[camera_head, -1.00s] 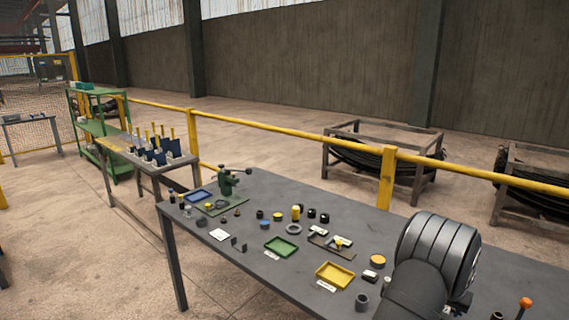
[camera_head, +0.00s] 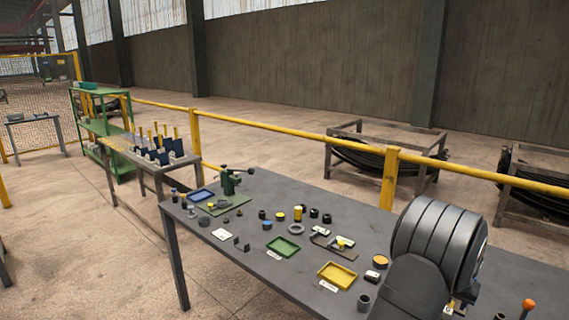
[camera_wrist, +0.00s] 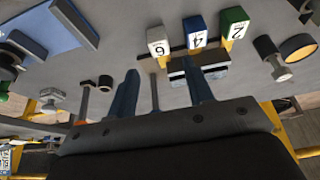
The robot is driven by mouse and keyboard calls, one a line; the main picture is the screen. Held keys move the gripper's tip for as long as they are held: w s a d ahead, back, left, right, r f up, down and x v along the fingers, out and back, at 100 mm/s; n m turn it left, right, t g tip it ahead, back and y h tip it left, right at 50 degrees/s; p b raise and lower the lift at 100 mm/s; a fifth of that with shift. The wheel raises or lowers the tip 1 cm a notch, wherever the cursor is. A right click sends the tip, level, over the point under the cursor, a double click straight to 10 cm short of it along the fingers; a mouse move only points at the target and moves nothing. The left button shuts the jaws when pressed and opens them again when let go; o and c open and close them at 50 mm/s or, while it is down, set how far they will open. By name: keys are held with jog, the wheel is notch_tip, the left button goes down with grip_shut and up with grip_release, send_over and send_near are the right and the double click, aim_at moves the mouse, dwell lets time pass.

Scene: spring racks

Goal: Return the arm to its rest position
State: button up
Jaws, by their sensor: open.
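My arm stands at the right front in the head view, over the near end of the grey workbench (camera_head: 330,210); its gripper is hidden there behind my own links. In the wrist view my gripper (camera_wrist: 160,78) shows two bluish fingers spread apart. No object is clearly held between them. Three numbered blocks, 6 (camera_wrist: 158,42), 4 (camera_wrist: 196,32) and 2 (camera_wrist: 233,22), show beyond the fingertips, seen at a steep tilt. A dark-grey block shows near the right finger; whether they touch I cannot tell.
A yellow tray (camera_head: 337,275), green tray (camera_head: 283,247), blue tray (camera_head: 202,195) and green press (camera_head: 230,182) sit on the bench with several small parts. An orange-topped knob (camera_head: 527,305) stands at the right front. A yellow rail (camera_head: 300,133) runs behind the bench.

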jog(key=v, duration=1.1)
jog(key=x, duration=1.8)
jog(key=s+a, duration=0.1)
jog(key=s+a+r, duration=0.1)
jog(key=s+a, duration=0.1)
jog(key=shift+s+a+r, duration=0.1)
jog(key=shift+s+a, duration=0.15)
jog(key=w+v, duration=0.1)
jog(key=v, duration=1.5)
jog(key=shift+d+r, duration=0.2)
jog(key=shift+r, duration=0.2)
jog(key=shift+s, duration=0.1)
